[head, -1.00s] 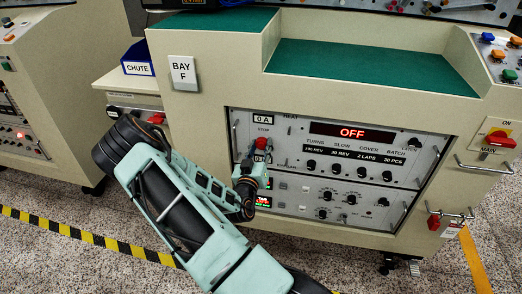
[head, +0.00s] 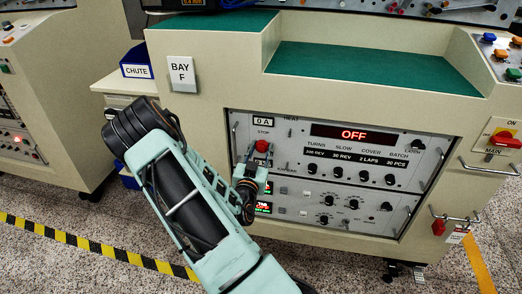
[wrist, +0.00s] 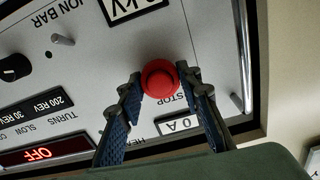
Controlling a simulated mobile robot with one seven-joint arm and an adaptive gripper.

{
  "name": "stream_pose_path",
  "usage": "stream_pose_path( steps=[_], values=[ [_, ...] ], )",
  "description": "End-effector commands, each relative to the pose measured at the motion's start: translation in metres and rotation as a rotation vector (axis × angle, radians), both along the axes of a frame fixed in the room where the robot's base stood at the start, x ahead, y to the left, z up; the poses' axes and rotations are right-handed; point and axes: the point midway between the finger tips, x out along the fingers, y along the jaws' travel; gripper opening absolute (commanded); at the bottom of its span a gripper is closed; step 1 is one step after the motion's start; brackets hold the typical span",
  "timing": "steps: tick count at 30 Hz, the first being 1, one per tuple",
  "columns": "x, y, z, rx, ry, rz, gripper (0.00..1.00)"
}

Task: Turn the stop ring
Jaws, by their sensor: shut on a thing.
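The stop ring (wrist: 160,78) is the round red collar and button on the grey panel, beside the printed word STOP. In the head view its red top (head: 262,146) shows just above my gripper (head: 257,166). In the wrist view my gripper (wrist: 161,74) has one finger on each side of the red ring, closed on it. The blue ridged pads run back from the panel. The exact contact at the fingertips is partly hidden by the fingers.
A 0 A label (wrist: 180,125) sits close to the ring. A metal handle (wrist: 243,50) and small pegs (wrist: 62,39) stand out from the panel nearby. The display (head: 352,132) reads OFF. A green worktop (head: 365,70) lies above.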

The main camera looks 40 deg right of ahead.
Motion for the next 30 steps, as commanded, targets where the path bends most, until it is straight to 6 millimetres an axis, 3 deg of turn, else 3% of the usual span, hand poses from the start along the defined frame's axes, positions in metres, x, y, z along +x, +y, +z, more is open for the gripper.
stream_pose_path(
  steps=[5, 6, 10, 22, 30],
  values=[
    [0.0, 0.0, 0.0, 0.0, 0.001, 0.0, 0.08],
    [0.0, 0.0, 0.0, 0.0, 0.001, 0.0, 0.35],
    [0.0, 0.0, 0.0, 0.0, 0.001, 0.0, 0.5],
    [-0.005, 0.007, 0.0, -0.001, 0.002, 0.0, 0.5],
    [-0.039, 0.047, -0.001, 0.002, 0.004, 0.002, 0.5]
  ],
)
